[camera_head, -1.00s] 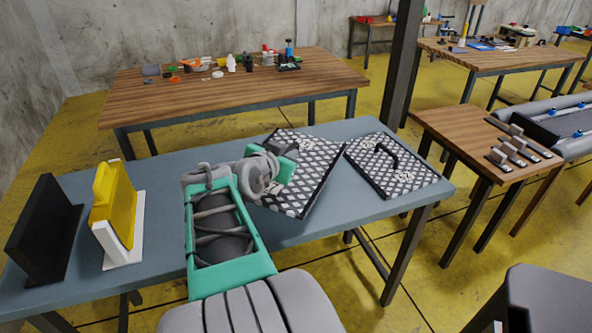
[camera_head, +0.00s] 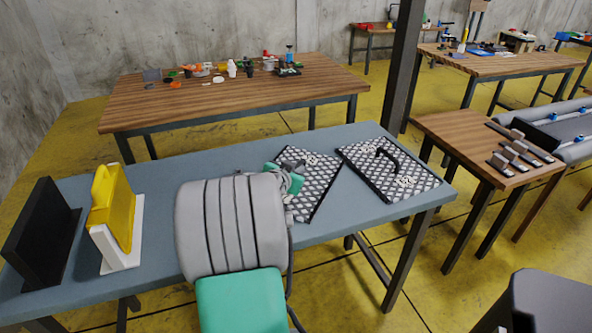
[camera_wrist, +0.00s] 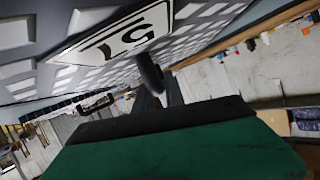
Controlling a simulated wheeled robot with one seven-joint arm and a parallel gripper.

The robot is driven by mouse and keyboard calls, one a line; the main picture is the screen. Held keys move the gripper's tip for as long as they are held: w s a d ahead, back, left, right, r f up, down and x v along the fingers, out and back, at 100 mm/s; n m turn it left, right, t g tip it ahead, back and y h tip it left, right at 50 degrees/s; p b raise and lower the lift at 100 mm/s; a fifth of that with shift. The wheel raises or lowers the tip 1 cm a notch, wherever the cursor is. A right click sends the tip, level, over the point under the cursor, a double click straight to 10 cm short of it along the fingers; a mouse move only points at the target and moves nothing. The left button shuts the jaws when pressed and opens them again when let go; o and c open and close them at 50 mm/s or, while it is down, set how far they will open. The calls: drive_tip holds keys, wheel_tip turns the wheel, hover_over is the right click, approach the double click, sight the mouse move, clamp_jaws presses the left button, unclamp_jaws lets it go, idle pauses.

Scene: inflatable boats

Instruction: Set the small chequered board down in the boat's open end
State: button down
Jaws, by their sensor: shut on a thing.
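My gripper (camera_wrist: 162,98) is shut on the black handle of a chequered board with a white label. This board (camera_head: 318,190) is black with pale diamonds and looks tilted over the blue-grey table; I cannot tell whether it touches the table. My arm hides its left part and most of my gripper in the head view. In the wrist view the board (camera_wrist: 205,28) fills the top, close to the fingers. A second chequered board (camera_head: 405,190) with a black handle lies flat to its right. The grey inflatable boat (camera_head: 582,151) shows only partly at the right edge.
The blue-grey table (camera_head: 350,215) also holds a yellow piece (camera_head: 112,205) in a white stand and a black upright piece (camera_head: 40,232). A wooden table (camera_head: 460,130) with grey fittings stands beside the boat. A dark post (camera_head: 399,70) rises behind the right board.

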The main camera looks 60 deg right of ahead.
drive_tip(key=shift+f, duration=0.1)
drive_tip(key=c, duration=1.4)
unclamp_jaws()
